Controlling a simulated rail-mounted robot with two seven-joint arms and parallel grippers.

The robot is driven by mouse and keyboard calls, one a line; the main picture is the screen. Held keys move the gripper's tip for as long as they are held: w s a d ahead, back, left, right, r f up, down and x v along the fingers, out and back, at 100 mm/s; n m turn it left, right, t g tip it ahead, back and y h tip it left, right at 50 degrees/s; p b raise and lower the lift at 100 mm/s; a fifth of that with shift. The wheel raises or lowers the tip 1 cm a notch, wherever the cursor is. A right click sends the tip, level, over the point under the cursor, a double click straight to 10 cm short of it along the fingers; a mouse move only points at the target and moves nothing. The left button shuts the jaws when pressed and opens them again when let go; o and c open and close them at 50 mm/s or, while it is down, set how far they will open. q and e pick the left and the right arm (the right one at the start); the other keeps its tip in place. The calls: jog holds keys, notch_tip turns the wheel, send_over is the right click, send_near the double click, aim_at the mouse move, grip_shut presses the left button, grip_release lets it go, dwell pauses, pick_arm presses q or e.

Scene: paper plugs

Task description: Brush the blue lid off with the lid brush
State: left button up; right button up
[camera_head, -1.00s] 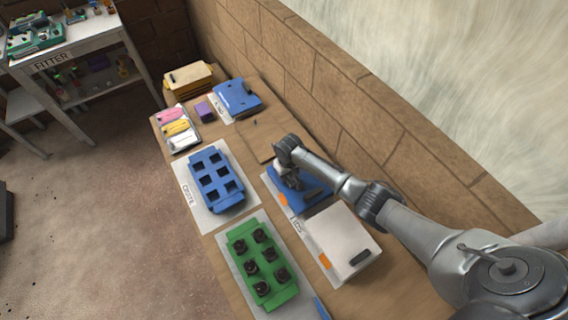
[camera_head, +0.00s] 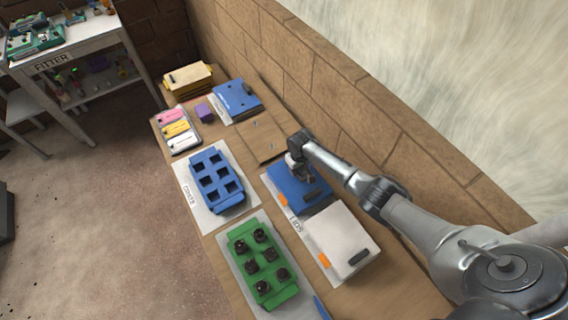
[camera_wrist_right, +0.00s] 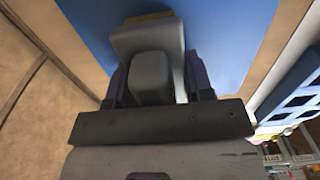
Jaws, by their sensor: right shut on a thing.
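The blue lid (camera_head: 290,185) lies flat on the label sheet marked LIDS, with a dark handle block on it. My right gripper (camera_head: 294,168) is over the lid's far left part. In the right wrist view the gripper (camera_wrist_right: 155,80) is shut on a grey block with a tan strip at its end, seemingly the lid brush (camera_wrist_right: 150,70). The brush is over the blue lid (camera_wrist_right: 225,40), but I cannot tell whether it touches it. The head view hides most of the brush behind the gripper. My left gripper is not in view.
A white lid (camera_head: 340,238) lies beside the blue one. The blue six-hole block (camera_head: 215,180) and the green block (camera_head: 262,262) with dark plugs stand left. A wooden board (camera_head: 262,140) lies behind. The brick wall (camera_head: 370,130) closes the right side.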

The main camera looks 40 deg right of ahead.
jog(key=d, duration=0.3)
jog(key=shift+s+d, duration=0.1)
jog(key=shift+s, duration=0.1)
notch_tip(320, 180, up, 3)
jog(key=shift+s+r+p, duration=0.1)
jog(key=shift+p, duration=1.1)
notch_tip(320, 180, up, 5)
jog(key=p, duration=0.5)
jog(key=shift+d, duration=0.1)
